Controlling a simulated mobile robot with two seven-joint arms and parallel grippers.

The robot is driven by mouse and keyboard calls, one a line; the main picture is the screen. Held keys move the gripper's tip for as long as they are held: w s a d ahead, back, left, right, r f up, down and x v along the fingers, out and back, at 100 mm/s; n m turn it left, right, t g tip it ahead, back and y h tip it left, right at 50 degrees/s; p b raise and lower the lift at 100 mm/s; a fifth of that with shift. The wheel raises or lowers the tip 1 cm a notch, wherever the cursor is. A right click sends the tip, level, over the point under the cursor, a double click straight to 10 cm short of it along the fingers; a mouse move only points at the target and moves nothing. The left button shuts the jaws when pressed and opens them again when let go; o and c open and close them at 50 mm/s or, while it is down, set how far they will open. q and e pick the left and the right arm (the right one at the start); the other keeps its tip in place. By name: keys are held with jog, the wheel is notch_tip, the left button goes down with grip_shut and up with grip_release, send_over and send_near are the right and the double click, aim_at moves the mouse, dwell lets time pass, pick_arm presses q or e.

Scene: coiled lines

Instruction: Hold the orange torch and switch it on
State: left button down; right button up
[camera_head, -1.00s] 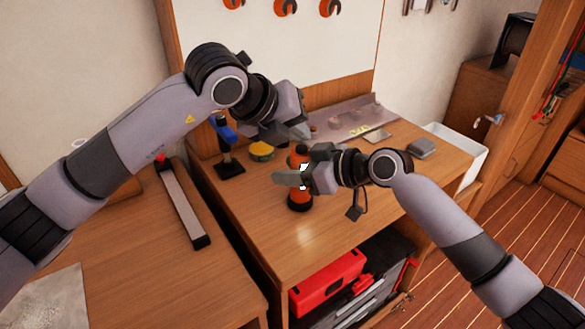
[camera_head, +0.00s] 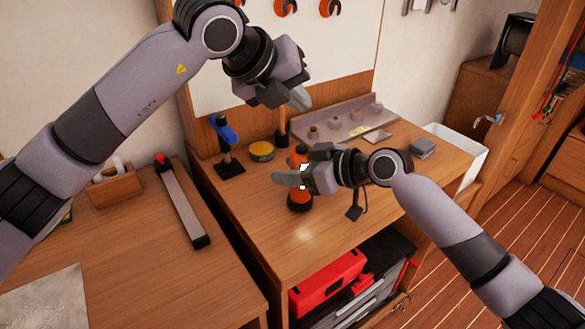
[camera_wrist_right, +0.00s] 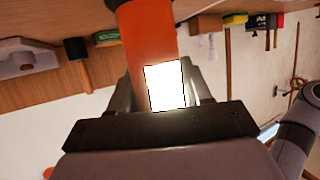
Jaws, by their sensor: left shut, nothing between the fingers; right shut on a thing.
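The orange torch (camera_head: 300,200) with dark ends is upright at the wooden bench. I cannot tell whether its base touches the top. My right gripper (camera_head: 292,178) is shut on its middle and covers part of it. In the right wrist view the torch's orange body (camera_wrist_right: 148,40) lies between the fingers, with a bright white, glowing-looking panel (camera_wrist_right: 165,85) on its side. A small white patch also shows there in the head view. My left gripper (camera_head: 302,98) is shut and empty, above the torch and apart from it.
A blue-handled tool on a dark stand (camera_head: 228,150) and a yellow tin (camera_head: 261,151) stand behind the torch to the left. A metal rack (camera_head: 350,125) lies at the back. A red toolbox (camera_head: 328,282) sits below. The bench front (camera_head: 260,230) is clear.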

pick_arm(q)
jog(key=shift+r, duration=0.3)
pick_arm(e)
jog(key=o, duration=1.3)
